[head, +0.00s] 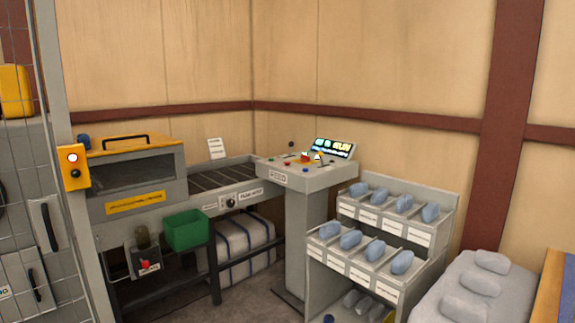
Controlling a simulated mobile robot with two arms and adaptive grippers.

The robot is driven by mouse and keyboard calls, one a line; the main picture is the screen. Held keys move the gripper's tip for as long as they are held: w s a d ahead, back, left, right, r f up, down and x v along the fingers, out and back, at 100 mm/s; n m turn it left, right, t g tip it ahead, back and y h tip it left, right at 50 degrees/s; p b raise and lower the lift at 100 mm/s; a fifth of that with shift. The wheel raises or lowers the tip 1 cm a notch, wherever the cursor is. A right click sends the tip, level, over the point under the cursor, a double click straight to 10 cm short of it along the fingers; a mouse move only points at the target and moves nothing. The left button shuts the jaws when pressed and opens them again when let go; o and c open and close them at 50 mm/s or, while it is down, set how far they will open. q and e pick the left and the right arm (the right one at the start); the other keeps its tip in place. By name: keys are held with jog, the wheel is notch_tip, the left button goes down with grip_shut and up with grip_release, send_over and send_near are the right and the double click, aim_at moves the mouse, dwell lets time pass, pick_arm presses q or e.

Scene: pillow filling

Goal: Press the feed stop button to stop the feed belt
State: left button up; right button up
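A grey control console (304,178) stands in the corner at the right end of the feed belt (222,179). Lettering at the buttons is too small to read, so I cannot tell which is the feed stop button. I cannot tell whether the belt is running. Neither of my grippers is in view.
A machine with a yellow top (129,140) and a green bin (187,230) are at the left. An orange button box (74,167) is on the fence post. A rack (385,225) with blue-grey bundles stands right of the console, beside a grey padded surface (480,290).

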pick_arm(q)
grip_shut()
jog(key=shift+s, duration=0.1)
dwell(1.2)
